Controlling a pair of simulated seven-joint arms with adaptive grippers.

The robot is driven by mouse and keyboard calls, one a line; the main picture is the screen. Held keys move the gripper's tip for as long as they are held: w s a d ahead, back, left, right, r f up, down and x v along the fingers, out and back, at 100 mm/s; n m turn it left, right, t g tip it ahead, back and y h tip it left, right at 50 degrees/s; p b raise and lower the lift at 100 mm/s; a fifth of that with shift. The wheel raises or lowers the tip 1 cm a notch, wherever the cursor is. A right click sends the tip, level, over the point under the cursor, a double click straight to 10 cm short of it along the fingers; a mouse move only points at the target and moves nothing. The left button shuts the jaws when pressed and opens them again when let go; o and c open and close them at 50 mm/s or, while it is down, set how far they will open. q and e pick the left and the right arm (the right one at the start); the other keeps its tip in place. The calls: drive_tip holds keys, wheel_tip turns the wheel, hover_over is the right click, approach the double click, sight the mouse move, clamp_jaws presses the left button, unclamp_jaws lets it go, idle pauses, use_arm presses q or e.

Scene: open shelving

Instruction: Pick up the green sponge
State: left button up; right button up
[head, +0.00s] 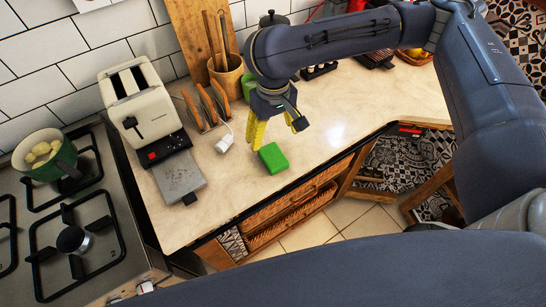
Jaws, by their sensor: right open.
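The green sponge (273,158) lies flat on the pale countertop (345,118), close to its front edge. My right gripper (277,132) points down just behind and above the sponge. Its fingers are apart, with yellow on the left one, and nothing is between them. I cannot tell exactly how high the fingertips are above the counter. My left gripper does not show.
A toaster (140,100), a grey scale-like device (178,176), a small white object (224,144) and a rack with wooden pieces (208,105) stand left of the sponge. A utensil pot (227,78) is behind. A stove with a green pot (45,155) is far left.

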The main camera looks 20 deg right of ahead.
sight(273, 155)
drive_tip(key=shift+f, duration=5.35)
drive_tip(key=shift+c, duration=0.2)
drive_tip(key=c, duration=1)
